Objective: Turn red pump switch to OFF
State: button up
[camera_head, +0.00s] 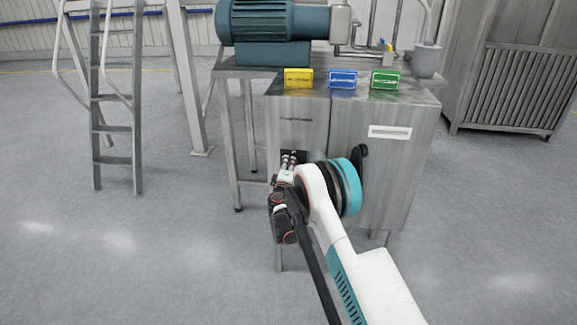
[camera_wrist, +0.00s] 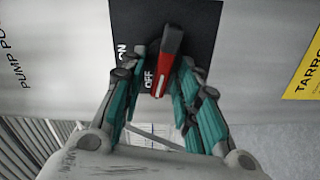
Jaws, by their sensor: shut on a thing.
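The red pump switch (camera_wrist: 162,78) shows in the wrist view as a red bar with a dark upper end on a black plate (camera_wrist: 205,22). The plate carries the white words ON and OFF, to the left of the bar. The bar slants slightly, its lower red end close beside OFF. My gripper (camera_wrist: 164,72) has one teal finger on each side of the bar and is shut on it. In the head view my gripper (camera_head: 290,162) is at the front of the metal cabinet (camera_head: 385,165), and the switch is hidden there by my wrist.
A blue motor (camera_head: 262,22) stands on the table behind. A ladder (camera_head: 115,100) is at the left. The floor around the cabinet is open.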

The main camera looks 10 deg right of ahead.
jog(key=shift+a+f+n, duration=0.1)
jog(key=shift+f+n, duration=0.1)
jog(key=shift+n, duration=0.9)
jog(key=o, duration=1)
jog(key=shift+o, duration=0.2)
jog(key=v, duration=1.2)
